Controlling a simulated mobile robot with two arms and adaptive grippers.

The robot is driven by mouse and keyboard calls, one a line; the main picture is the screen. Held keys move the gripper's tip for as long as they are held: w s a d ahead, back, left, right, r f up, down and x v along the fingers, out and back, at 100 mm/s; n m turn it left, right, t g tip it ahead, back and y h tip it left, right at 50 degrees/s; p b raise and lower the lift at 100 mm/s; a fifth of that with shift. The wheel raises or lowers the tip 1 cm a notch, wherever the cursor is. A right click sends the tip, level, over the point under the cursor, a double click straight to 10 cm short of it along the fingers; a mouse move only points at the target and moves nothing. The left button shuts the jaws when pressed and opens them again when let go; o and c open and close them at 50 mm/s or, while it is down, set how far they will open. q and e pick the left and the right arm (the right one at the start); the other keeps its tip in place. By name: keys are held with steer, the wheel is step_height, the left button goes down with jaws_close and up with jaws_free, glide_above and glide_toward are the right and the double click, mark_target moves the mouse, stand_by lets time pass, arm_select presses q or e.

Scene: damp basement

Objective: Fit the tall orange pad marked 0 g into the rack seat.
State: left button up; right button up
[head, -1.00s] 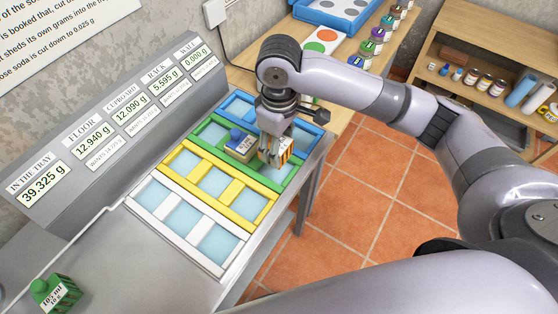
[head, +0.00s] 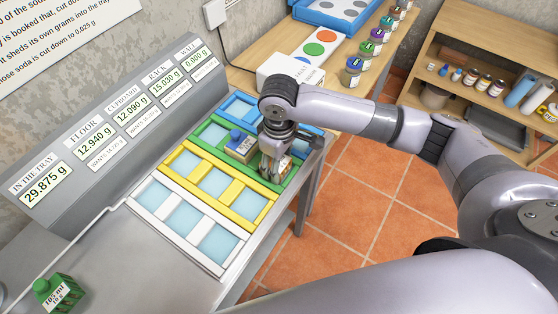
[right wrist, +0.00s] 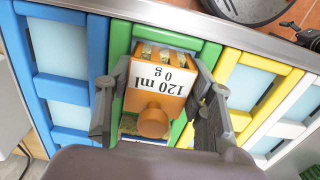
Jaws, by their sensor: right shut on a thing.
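The tall orange pad (right wrist: 163,98) shows in the right wrist view with an orange round cap and a white label reading 120 ml, 0 g. My right gripper (right wrist: 160,108) has a finger on each side of it and is shut on it. In the head view my right gripper (head: 274,168) is low over the right end of the green rack frame (head: 206,143), hiding most of the pad. The pad is at the end seat of that green row. I cannot tell whether it rests on the seat floor. My left gripper is not in view.
A blue-capped block (head: 240,146) stands in the green row beside my gripper. Yellow (head: 190,190) and white (head: 176,232) frames with pale blue seats lie nearer, and a blue frame (head: 236,103) beyond. A green carton (head: 57,292) stands at the lower left.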

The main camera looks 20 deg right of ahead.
steer(key=shift+s+f, duration=0.4)
steer(key=shift+f, duration=0.2)
steer(key=o, duration=1.1)
steer(key=shift+w+f, duration=0.2)
steer(key=shift+w, duration=0.05)
steer(key=shift+r, duration=0.1)
steer(key=shift+r, duration=0.1)
steer(key=shift+r, duration=0.1)
steer(key=shift+w+r, duration=0.1)
steer(key=shift+r, duration=0.2)
step_height(320, 180, up, 13)
steer(key=shift+f+b, duration=0.15)
steer(key=shift+b, duration=0.5)
